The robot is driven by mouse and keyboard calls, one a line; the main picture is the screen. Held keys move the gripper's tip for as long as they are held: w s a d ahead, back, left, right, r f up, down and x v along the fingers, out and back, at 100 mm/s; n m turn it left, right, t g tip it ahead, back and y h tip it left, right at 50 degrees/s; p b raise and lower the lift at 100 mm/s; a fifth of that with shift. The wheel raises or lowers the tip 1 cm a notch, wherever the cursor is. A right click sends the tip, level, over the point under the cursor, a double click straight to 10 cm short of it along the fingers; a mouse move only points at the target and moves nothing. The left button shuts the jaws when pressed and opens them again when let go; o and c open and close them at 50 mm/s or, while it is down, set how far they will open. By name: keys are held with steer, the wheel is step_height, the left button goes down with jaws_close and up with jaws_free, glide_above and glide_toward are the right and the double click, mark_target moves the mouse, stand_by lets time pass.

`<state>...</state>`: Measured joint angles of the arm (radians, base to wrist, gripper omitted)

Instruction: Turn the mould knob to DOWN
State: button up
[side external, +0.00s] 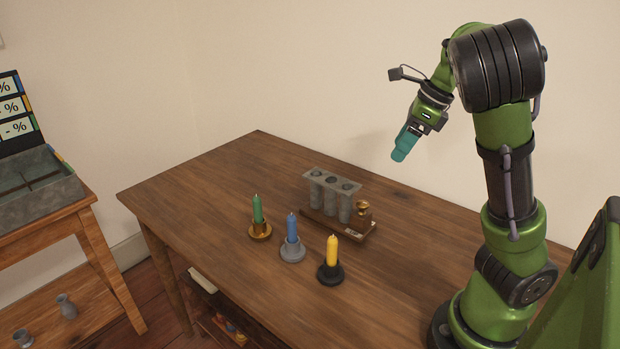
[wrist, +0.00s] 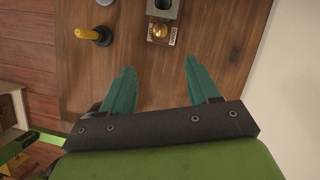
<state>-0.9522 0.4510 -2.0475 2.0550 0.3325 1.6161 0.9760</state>
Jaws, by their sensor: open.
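The candle mould (side external: 331,196) is a grey block of several tubes on a wooden base, standing on the table's far half. The brass mould knob (side external: 362,208) sits at the right end of its base. In the wrist view the knob (wrist: 160,31) is at the top, beside a small label whose writing I cannot read. My gripper (side external: 400,154) is in the air above the table, up and to the right of the mould. In the wrist view its teal fingers (wrist: 158,72) are spread apart with nothing between them, and the knob lies beyond their tips.
A green candle (side external: 257,209) in a brass holder, a blue candle (side external: 292,228) in a grey holder and a yellow candle (side external: 332,251) in a black holder stand in front of the mould. The table (side external: 220,185) is otherwise mostly clear. A side table with a grey tray (side external: 40,205) stands left.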

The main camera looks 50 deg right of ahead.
steer(key=shift+r, duration=0.15)
steer(key=m+g+h, duration=0.1)
steer(key=m+g, duration=0.3)
glide_above(364, 203)
step_height(364, 203, down, 16)
steer(key=shift+r+m+h, duration=0.1)
steer(key=shift+m+h, duration=0.2)
steer(key=shift+m, duration=0.7)
steer(key=shift+c, duration=0.2)
